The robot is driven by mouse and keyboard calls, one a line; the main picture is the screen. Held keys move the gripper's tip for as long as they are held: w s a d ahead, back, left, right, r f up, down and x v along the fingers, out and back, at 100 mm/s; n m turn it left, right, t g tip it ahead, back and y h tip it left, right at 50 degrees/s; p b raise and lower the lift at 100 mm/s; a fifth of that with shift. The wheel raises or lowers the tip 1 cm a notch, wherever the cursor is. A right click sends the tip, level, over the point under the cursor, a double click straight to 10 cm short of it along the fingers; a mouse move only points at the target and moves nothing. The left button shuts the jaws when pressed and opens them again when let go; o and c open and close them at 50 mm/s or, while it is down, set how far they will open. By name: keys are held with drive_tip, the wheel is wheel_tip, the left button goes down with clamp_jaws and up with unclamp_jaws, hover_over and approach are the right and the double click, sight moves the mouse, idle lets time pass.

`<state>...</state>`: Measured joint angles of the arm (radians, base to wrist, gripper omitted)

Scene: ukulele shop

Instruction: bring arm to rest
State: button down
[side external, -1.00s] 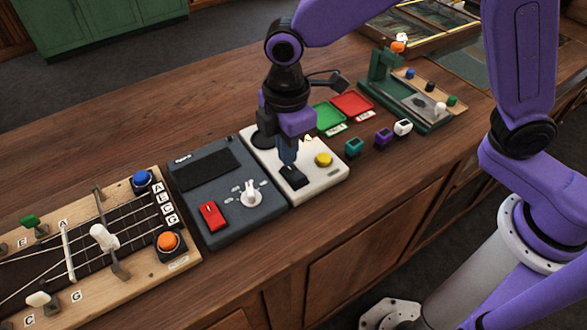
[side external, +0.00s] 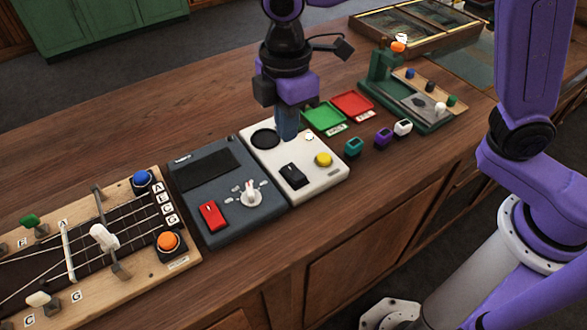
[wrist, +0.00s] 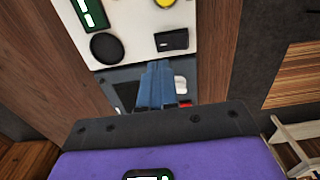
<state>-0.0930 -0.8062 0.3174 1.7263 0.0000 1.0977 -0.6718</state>
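My gripper (side external: 288,136) hangs above the white box (side external: 316,180), pointing down with free air under it. Its blue fingers lie together, with nothing visible between them, in the wrist view (wrist: 157,64). The white box carries a black rocker switch (side external: 293,175), a yellow button (side external: 323,159) and a dark round disc (side external: 264,138). In the wrist view the same black switch (wrist: 171,40) and disc (wrist: 106,47) lie beyond the fingertips.
A dark grey box (side external: 205,232) with a red switch (side external: 212,215) and a white knob (side external: 250,198) adjoins on the left. A fretboard panel (side external: 135,278) stands further left. Small teal (side external: 354,147), purple (side external: 383,137) and white (side external: 403,127) blocks and a green stand (side external: 385,78) are right.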

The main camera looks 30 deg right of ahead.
idle(0.3)
drive_tip(key=s+d+f+m, duration=0.1)
drive_tip(key=s+d+m, duration=0.1)
drive_tip(key=s+d, duration=0.8)
drive_tip(key=s+d+f+m, duration=0.1)
drive_tip(key=s+d+m, duration=0.2)
drive_tip(key=s+d, duration=0.7)
drive_tip(key=d, duration=0.4)
drive_tip(key=shift+d, duration=0.35)
